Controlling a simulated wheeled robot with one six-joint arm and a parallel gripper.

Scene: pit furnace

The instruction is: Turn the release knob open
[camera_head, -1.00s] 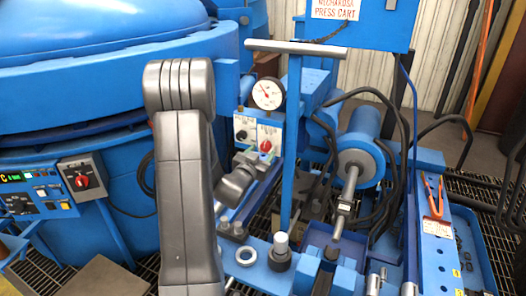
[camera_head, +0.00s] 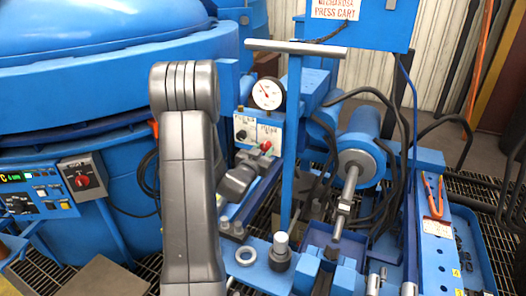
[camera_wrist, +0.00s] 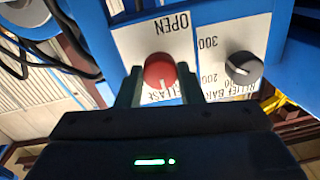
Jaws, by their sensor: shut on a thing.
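The red release knob (camera_wrist: 160,70) sits on a white plate whose lettering, OPEN and RELEASE, appears upside down in the wrist view. My gripper (camera_wrist: 159,82) has one finger on each side of this knob and is shut on it. A pale mark shows on the knob's lower edge in this view, on the side away from the word OPEN. In the head view the red knob (camera_head: 266,146) shows on the valve box below the gauge, with my wrist just in front and to its left. The fingers are hard to make out there.
A black relief knob (camera_wrist: 242,68) is close beside the release knob. A round gauge (camera_head: 267,94) stands above the box. A blue post with a grey T-bar (camera_head: 296,47) rises close on the right. The large blue furnace (camera_head: 80,100) fills the left.

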